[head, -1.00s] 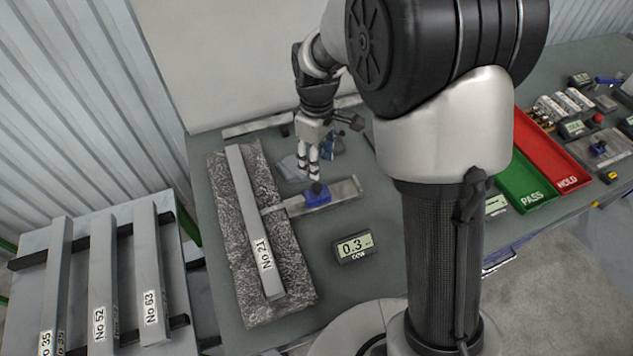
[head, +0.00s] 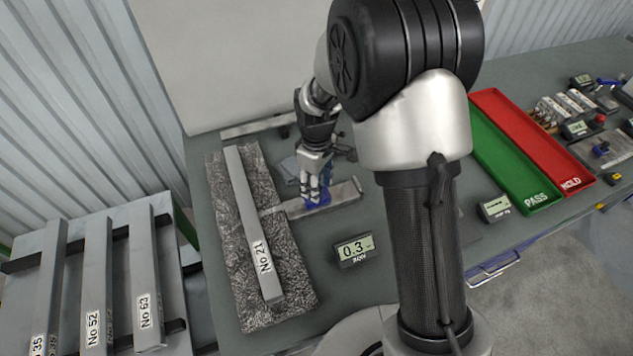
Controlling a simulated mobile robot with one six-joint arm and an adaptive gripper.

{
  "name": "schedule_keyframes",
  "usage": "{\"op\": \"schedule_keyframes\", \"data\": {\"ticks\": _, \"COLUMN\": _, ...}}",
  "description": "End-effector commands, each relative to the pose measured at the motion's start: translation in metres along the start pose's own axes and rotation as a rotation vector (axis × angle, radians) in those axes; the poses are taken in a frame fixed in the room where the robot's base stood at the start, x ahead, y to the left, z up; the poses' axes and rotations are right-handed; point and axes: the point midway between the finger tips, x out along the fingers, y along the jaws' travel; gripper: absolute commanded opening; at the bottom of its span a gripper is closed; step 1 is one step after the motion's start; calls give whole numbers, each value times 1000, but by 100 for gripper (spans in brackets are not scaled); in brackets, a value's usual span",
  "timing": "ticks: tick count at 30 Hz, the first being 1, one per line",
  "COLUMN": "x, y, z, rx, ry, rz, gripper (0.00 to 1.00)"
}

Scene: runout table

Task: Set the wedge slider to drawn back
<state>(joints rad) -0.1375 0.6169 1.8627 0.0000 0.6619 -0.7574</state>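The wedge slider is a blue block (head: 318,201) on a flat grey rail (head: 345,194). The rail lies right of the grey bar marked No 21 (head: 245,215) and its left end reaches toward the bar. The block sits around the middle of the rail. My gripper (head: 316,196) points down at the block, with its fingertips at the block's top. The fingers hide the block's dark knob, and I cannot tell whether they are closed on it.
A display reading 0.3 (head: 354,249) stands in front of the rail. The bar rests on a speckled slab (head: 290,277). Further bars lie on a rack at left. Green PASS (head: 515,165) and red HOLD (head: 535,135) trays lie right, beyond my arm.

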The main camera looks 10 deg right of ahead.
Motion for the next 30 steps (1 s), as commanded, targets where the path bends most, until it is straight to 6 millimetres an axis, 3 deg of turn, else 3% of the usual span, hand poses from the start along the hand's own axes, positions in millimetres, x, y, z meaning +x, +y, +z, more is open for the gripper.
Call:
{"op": "schedule_keyframes", "data": {"ticks": 17, "x": 0, "y": 0, "z": 0, "rx": 0, "ry": 0, "rz": 0, "gripper": 0}}
{"op": "schedule_keyframes", "data": {"ticks": 30, "x": 0, "y": 7, "z": 5, "rx": 3, "ry": 0, "rz": 0, "gripper": 0}}
